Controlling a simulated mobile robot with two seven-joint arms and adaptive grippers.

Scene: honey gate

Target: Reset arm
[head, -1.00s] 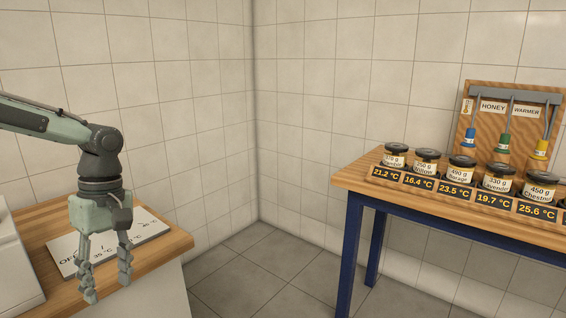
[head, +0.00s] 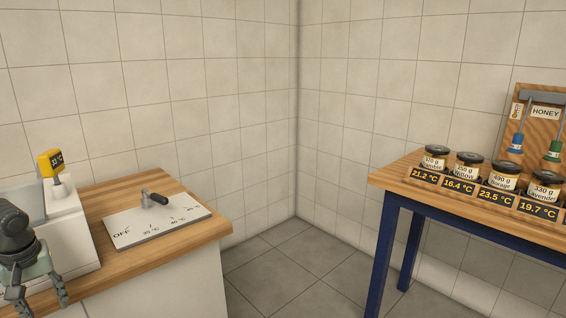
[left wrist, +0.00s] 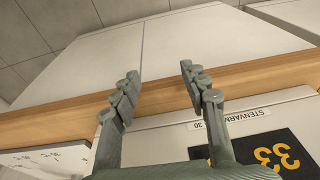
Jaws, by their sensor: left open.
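My left gripper (head: 38,296) is at the lower left of the head view, in front of the white appliance (head: 70,232) on the wooden counter. In the left wrist view its two fingers (left wrist: 160,85) are spread apart with nothing between them. Behind them are the counter's wooden edge (left wrist: 255,72) and the pale cabinet front. The white dial plate (head: 125,233) lies on the counter to the right of the gripper. Its dark lever (head: 154,198) is clear of the gripper. My right gripper is not in view.
At right, a blue-legged table (head: 388,245) holds several honey jars (head: 468,168) with temperature displays, and a wooden HONEY board (head: 545,112) behind. Open tiled floor (head: 290,268) lies between counter and table.

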